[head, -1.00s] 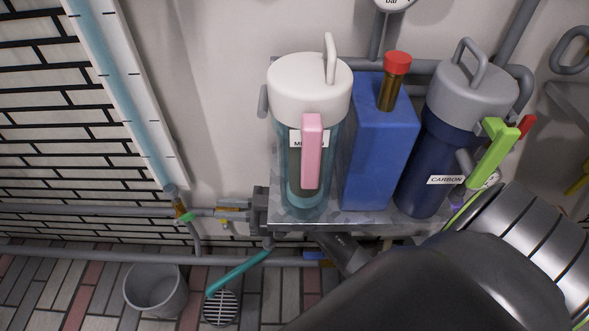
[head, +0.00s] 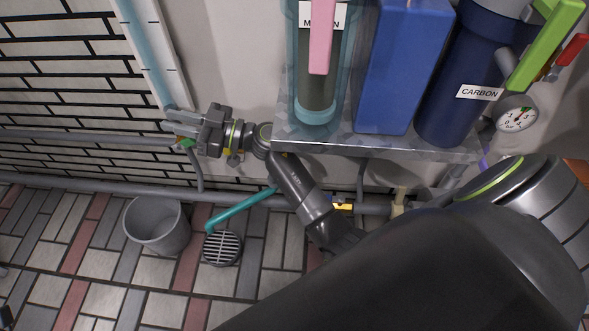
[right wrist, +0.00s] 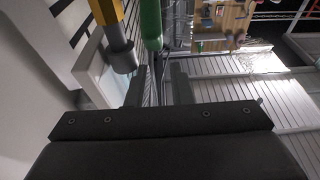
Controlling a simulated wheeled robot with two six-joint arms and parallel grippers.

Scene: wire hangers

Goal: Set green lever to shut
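A small green lever (head: 186,142) sits on a valve at the foot of the pale blue sight tube, where the left pipes meet. My right gripper (head: 168,121) is at this valve, its fingers pointing left just above the visible part of the lever and partly hiding the valve. In the right wrist view its two fingers (right wrist: 159,88) stand apart with a gap between them. A green bar (right wrist: 151,22), likely this lever, shows ahead of the gap; I cannot tell whether they touch. A larger green lever (head: 543,45) is beside the carbon filter. My left gripper is not in view.
A metal shelf (head: 385,148) holds the pink-handled filter (head: 318,95), a blue box (head: 400,75) and the carbon filter (head: 450,105). Grey pipes (head: 80,136) run along the wall. A bucket (head: 157,225) and a drain (head: 221,247) are on the floor below.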

